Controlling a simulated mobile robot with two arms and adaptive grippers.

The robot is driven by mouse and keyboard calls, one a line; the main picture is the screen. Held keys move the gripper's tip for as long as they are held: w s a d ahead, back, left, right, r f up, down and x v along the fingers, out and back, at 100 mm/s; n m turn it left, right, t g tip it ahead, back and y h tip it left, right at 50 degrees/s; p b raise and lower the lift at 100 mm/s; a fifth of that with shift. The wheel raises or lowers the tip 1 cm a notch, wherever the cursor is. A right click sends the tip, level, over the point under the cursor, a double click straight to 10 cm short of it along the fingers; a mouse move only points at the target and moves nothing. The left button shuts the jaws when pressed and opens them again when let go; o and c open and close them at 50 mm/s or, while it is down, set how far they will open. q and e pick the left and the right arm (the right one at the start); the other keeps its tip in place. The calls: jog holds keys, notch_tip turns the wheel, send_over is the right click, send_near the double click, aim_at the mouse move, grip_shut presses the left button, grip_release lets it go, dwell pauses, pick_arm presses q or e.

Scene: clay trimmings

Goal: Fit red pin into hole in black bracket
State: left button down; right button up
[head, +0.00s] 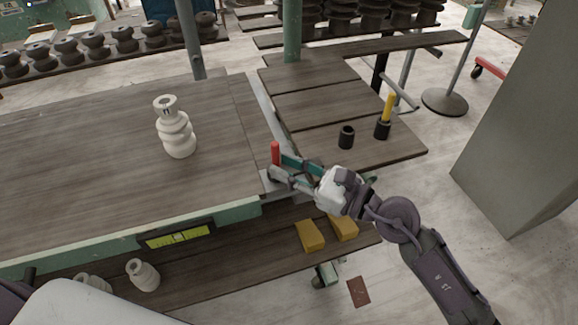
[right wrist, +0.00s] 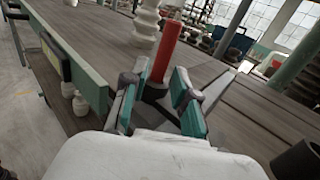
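The red pin (head: 275,152) stands upright between the fingertips of my right gripper (head: 276,168), at the right edge of the main table. In the right wrist view the pin (right wrist: 165,50) rises between the two teal fingers (right wrist: 157,92). The fingers close in on its dark lower end, and its bottom is hidden. A black bracket (head: 346,136) with an empty opening stands on the slatted side table; part of a black bracket (right wrist: 295,160) shows at the lower right of the right wrist view. My left gripper is out of view.
A yellow pin (head: 389,107) stands in another black bracket (head: 382,131) farther right. A white clay vase (head: 178,137) stands on the main table (head: 90,160). A green post (head: 292,30) rises behind the side table (head: 320,105). Yellow blocks (head: 310,236) lie on the lower shelf.

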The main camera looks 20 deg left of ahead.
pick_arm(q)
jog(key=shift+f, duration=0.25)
pick_arm(e)
jog(key=shift+o, duration=0.4)
jog(key=shift+s+f, duration=0.1)
jog(key=shift+f, duration=0.45)
jog(key=shift+r, duration=0.1)
jog(key=shift+d, duration=0.15)
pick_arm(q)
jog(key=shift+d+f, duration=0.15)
pick_arm(e)
jog(key=v, duration=0.8)
jog(key=shift+r, duration=0.3)
